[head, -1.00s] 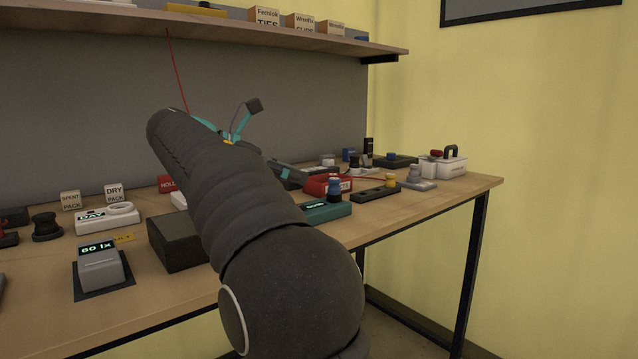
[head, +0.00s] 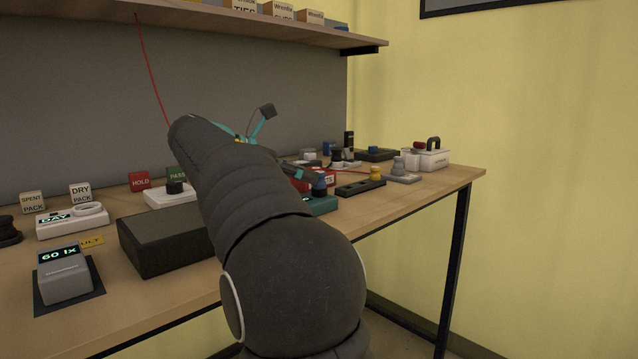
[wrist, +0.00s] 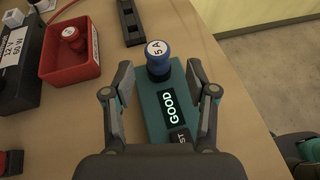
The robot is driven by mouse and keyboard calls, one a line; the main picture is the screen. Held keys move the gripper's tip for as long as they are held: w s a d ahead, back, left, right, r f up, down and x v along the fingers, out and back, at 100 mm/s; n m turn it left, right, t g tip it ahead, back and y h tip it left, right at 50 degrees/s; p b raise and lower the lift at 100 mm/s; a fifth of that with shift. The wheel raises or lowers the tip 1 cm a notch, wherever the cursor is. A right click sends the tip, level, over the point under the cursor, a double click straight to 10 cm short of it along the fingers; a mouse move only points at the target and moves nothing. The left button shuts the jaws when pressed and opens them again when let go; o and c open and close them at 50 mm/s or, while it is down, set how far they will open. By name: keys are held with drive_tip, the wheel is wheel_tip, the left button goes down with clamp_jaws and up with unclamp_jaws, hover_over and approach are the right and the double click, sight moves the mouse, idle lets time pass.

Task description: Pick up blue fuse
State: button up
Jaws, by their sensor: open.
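The blue fuse (wrist: 159,62) is a short blue cylinder with a white top marked "5 A". It stands upright at the far end of a teal tester (wrist: 151,116) whose display reads GOOD. In the head view the blue fuse (head: 319,187) shows just right of my arm, on the teal tester (head: 325,205). My gripper (wrist: 160,74) is open and empty in the wrist view, with one finger on each side of the tester. The fuse appears just beyond the fingertips, between their lines, and I see no contact. In the head view my arm hides most of the gripper.
A red bin (wrist: 93,62) holding a red fuse (wrist: 73,38) stands left of the gripper. A black box (wrist: 16,70) labelled 12 V 60 W is beside it. A dark strip (head: 358,189) with a yellow fuse (head: 376,173) lies beyond. The table's edge drops off at right.

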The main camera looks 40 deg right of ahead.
sight(320, 172)
drive_tip(key=x, duration=0.5)
drive_tip(key=shift+w+d+r, duration=0.1)
drive_tip(key=shift+d+r, duration=0.05)
drive_tip(key=shift+r, duration=0.15)
drive_tip(key=shift+c, duration=0.2)
clamp_jaws()
drive_tip(key=shift+r, duration=0.15)
